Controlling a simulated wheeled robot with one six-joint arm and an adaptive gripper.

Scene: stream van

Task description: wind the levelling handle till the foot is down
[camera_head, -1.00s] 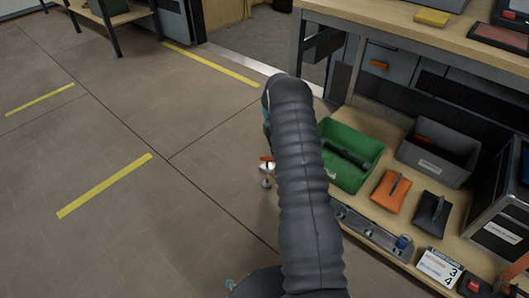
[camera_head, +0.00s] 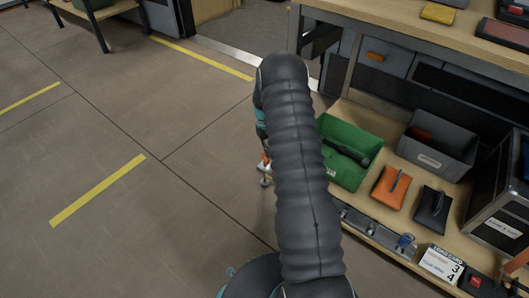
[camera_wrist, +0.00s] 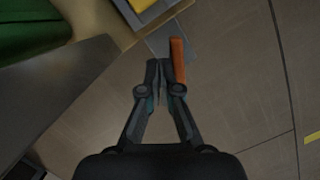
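The levelling handle's orange grip (camera_wrist: 177,60) shows in the wrist view, just right of my fingertips. In the head view, a small orange part (camera_head: 265,158) shows beside my arm with a pale metal piece (camera_head: 265,172) below it; my arm covers most of this spot. My gripper (camera_wrist: 159,72) has its two fingers drawn together, with only a sliver between them. The orange grip lies alongside the right finger, outside the pair; whether they touch I cannot tell. The foot's contact with the floor cannot be made out.
A bench stands to the right; its low shelf holds a green bin (camera_head: 328,172), a grey bin (camera_head: 415,155), an orange pouch (camera_head: 384,190) and a black pouch (camera_head: 432,212). Open floor (camera_head: 170,220) with yellow lines lies to the left.

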